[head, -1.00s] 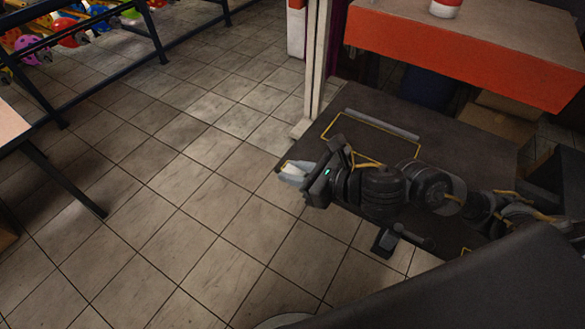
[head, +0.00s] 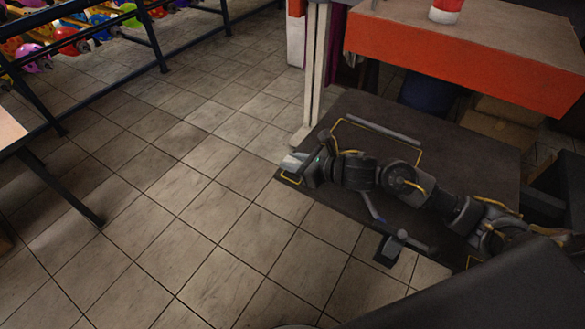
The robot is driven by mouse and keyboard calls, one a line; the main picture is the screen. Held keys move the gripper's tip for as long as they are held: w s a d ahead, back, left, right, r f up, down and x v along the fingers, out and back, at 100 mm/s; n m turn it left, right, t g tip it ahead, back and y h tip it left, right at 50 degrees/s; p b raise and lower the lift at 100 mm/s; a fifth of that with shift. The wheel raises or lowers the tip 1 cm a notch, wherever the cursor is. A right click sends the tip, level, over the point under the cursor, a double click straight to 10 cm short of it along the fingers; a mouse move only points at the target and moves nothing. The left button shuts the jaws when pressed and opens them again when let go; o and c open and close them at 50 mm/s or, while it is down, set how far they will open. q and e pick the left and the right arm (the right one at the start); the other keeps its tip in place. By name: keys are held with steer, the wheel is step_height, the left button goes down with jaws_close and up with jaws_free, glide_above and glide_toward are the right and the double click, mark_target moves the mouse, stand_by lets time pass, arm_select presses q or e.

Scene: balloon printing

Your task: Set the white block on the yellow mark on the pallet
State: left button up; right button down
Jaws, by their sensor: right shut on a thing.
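The pallet (head: 475,171) is a dark flat board on the floor at the right. A yellow outline (head: 419,158) is drawn on its back part, partly hidden by my arm. A small yellow corner mark (head: 290,180) shows at its left corner. My right gripper (head: 291,161) is over that left corner, pointing left. It is shut on the white block (head: 295,158), of which only a small pale part shows between the grey fingers. I cannot tell how high the block is above the pallet. My left gripper is not in view.
An orange-sided table (head: 460,62) with a red and white item (head: 445,10) stands behind the pallet. A pale post (head: 313,75) rises by its back left edge. The tiled floor between is clear.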

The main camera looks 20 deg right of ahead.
step_height(320, 180, down, 3)
steer(key=shift+r, duration=0.1)
steer(key=c, duration=1.6)
jaws_free()
steer(key=o, duration=0.4)
steer(key=shift+s, duration=0.1)
steer(key=shift+o, duration=0.2)
steer(key=shift+r+p, duration=0.1)
steer(key=shift+p, duration=0.25)
steer(key=b+v, duration=0.2)
steer(key=v, duration=0.8)
steer(key=shift+s+d, duration=0.1)
steer(key=shift+s, duration=0.1)
steer(key=shift+s+d+r, duration=0.15)
steer(key=shift+s+d, duration=0.1)
steer(key=shift+s+d+r, duration=0.2)
steer(key=shift+s, duration=0.05)
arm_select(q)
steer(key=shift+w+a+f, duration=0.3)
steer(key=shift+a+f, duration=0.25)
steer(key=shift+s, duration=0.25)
arm_select(e)
steer(key=shift+r, duration=0.1)
